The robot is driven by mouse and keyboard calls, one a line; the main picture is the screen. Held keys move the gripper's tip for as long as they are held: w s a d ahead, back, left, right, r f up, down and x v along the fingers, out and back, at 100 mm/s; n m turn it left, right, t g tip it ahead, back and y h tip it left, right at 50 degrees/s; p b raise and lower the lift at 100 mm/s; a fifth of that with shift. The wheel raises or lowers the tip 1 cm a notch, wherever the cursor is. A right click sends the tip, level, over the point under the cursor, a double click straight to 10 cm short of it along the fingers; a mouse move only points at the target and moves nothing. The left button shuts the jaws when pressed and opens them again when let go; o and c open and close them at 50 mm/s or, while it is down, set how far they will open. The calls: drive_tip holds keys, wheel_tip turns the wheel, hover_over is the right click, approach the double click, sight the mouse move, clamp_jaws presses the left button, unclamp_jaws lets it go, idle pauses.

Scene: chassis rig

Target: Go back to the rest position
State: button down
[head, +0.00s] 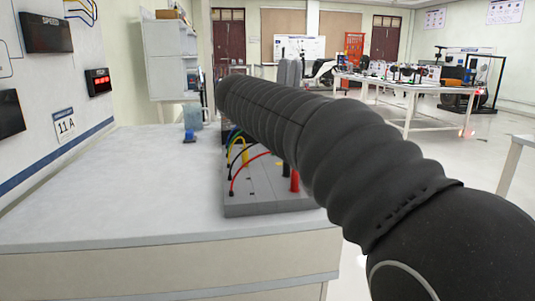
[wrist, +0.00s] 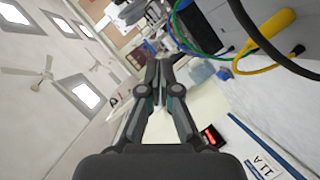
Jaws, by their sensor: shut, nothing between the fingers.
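My gripper (wrist: 160,68) shows in the middle of the wrist view, its two fingers together and nothing between them. In the head view my arm in its dark ribbed sleeve reaches across from the lower right and hides most of the gripper. A grey board (head: 262,203) with several coloured cables and a red plug (head: 295,181) stands on the white bench, partly hidden behind my arm. A yellow plug (wrist: 270,38) and cables show close by at the upper right of the wrist view.
The white bench top (head: 110,190) is clear left of the board. A blue object (head: 189,137) sits at its back. A wall with a red display (head: 98,82) is at the left. Another table (head: 405,87) with equipment stands at the back right, with open floor before it.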

drive_tip(key=s+d+f+m+g, duration=0.3)
drive_tip(key=s+d+f, duration=0.3)
drive_tip(key=s+d, duration=0.3)
drive_tip(key=s+d+f+m+g, duration=0.2)
drive_tip(key=s+d+f, duration=0.45)
drive_tip(key=s, duration=0.55)
drive_tip(key=s+d+f+m+g+y, duration=0.2)
drive_tip(key=s+f+m+g, duration=0.1)
drive_tip(key=s+f, duration=1.2)
drive_tip(key=s+m, duration=0.1)
drive_tip(key=s, duration=0.3)
drive_tip(key=shift+s+f+m+g, duration=0.15)
drive_tip(key=shift+s+m+g, duration=0.1)
drive_tip(key=shift+m+g, duration=0.05)
